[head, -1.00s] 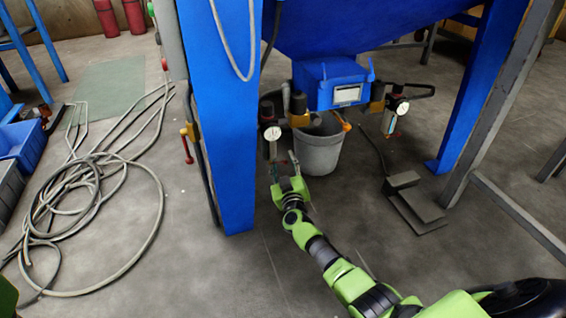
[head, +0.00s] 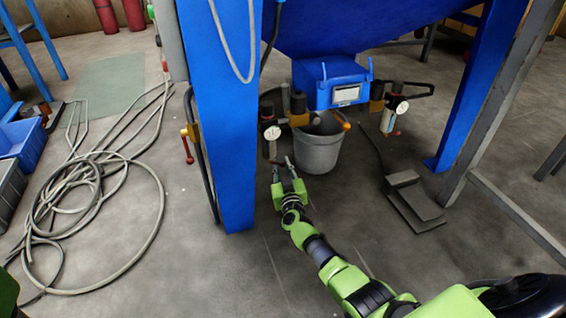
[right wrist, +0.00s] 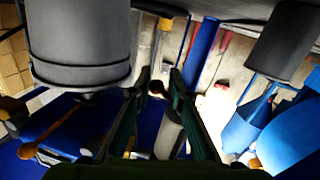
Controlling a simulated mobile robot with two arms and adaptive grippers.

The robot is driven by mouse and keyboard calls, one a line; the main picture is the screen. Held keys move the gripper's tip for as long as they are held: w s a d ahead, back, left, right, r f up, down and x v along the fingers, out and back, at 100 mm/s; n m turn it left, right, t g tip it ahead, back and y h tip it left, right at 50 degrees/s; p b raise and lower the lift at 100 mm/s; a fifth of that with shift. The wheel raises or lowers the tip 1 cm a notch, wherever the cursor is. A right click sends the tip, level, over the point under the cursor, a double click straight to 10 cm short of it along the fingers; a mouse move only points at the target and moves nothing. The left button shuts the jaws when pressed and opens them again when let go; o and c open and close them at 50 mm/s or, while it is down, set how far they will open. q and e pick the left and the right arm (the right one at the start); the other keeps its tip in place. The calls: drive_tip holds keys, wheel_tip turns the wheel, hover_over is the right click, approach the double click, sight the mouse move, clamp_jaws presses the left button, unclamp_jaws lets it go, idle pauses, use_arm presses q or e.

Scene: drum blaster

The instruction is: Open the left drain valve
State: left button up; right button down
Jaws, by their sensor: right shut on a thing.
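The left filter unit (head: 298,105) hangs beside the blue hopper outlet, with a round white gauge (head: 272,132) and a dark bowl below it. My right gripper (head: 282,163) reaches up from below to the underside of this unit. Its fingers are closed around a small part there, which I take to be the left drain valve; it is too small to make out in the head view. In the right wrist view my right gripper (right wrist: 159,74) has a small brownish knob (right wrist: 157,88) between its fingers. My left gripper is not in view.
A grey bucket (head: 318,150) stands just behind my right gripper. A blue leg (head: 225,150) rises close on the left. A second gauge unit (head: 392,108) hangs on the right. A foot pedal (head: 412,198) and coiled hoses (head: 95,215) lie on the floor.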

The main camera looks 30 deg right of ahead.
drive_tip(key=shift+w+a+f+m+g+y+p, duration=0.15)
drive_tip(key=shift+a+m+y, duration=0.3)
drive_tip(key=shift+m, duration=1.3)
drive_tip(key=shift+w+a+f+m+g+y+p, duration=0.1)
drive_tip(key=shift+w+a+f+m+y+p, duration=0.35)
drive_tip(key=shift+m, duration=1.25)
drive_tip(key=shift+s+a+r+m+g+y+b, duration=0.15)
drive_tip(key=shift+a+m, duration=0.55)
drive_tip(key=shift+m, duration=1.05)
drive_tip(key=c, duration=1.8)
unclamp_jaws()
drive_tip(key=shift+s+f, duration=0.1)
drive_tip(key=shift+f, duration=0.05)
drive_tip(key=shift+a+f, duration=0.1)
drive_tip(key=shift+a, duration=0.05)
